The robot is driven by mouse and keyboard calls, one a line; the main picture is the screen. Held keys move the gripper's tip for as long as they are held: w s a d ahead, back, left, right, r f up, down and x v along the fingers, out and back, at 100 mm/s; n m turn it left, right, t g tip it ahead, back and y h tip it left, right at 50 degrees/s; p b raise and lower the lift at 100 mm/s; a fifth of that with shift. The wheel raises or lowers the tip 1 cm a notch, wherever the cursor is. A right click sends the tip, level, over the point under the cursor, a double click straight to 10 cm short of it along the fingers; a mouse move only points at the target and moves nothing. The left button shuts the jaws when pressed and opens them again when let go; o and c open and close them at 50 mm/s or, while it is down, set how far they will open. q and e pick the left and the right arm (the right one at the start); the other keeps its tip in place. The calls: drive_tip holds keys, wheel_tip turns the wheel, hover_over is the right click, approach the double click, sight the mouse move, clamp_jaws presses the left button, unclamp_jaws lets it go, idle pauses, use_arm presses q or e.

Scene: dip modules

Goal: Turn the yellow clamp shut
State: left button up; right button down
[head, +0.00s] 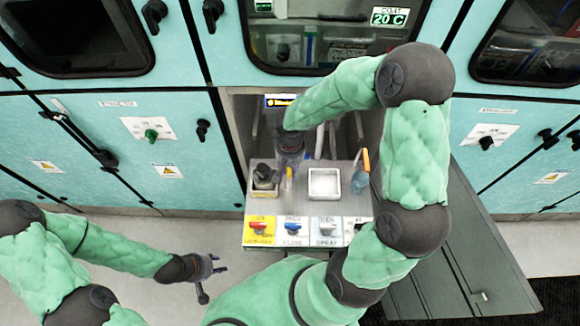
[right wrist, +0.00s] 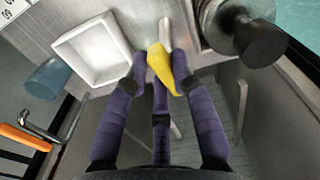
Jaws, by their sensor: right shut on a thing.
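The yellow clamp (right wrist: 164,70) shows in the right wrist view between the purple fingers of my right gripper (right wrist: 161,72). The gripper is shut on it, and the fingers hide part of its sides. A pale pipe runs from the clamp's upper end. In the head view a bit of the yellow clamp (head: 289,173) shows just below my right gripper (head: 289,158), over the left half of the grey work panel. My left gripper (head: 206,267) hangs over the floor at lower left, empty, with its fingers apart.
A white square tray (head: 312,184) sits right of the clamp. A dark knobbed canister (head: 263,178) stands close on the left. A blue cup (head: 360,182) and an orange-handled tool (right wrist: 24,137) are further right. Coloured valve labels (head: 262,229) line the panel's front. An open grey door (head: 460,250) fills the right.

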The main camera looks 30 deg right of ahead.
drive_tip(key=n+p, duration=0.1)
drive_tip(key=n, duration=0.2)
drive_tip(key=shift+d+n, duration=0.15)
drive_tip(key=shift+n, duration=0.15)
drive_tip(key=n+p, duration=0.1)
drive_tip(key=n, duration=0.1)
drive_tip(key=n+p, duration=0.1)
drive_tip(key=n, duration=0.1)
drive_tip(key=shift+w+d+r+n, duration=0.1)
drive_tip(key=shift+w+n, duration=0.05)
drive_tip(key=shift+n, duration=0.15)
drive_tip(key=n+p, duration=0.2)
drive_tip(key=n, duration=0.2)
drive_tip(key=shift+w+p, duration=0.2)
drive_tip(key=shift+p, duration=0.1)
drive_tip(key=shift+w+d+n+p, duration=0.1)
drive_tip(key=shift+n+p, duration=0.65)
drive_tip(key=shift+n, duration=0.95)
drive_tip(key=c, duration=1)
unclamp_jaws()
drive_tip(key=shift+c, duration=0.2)
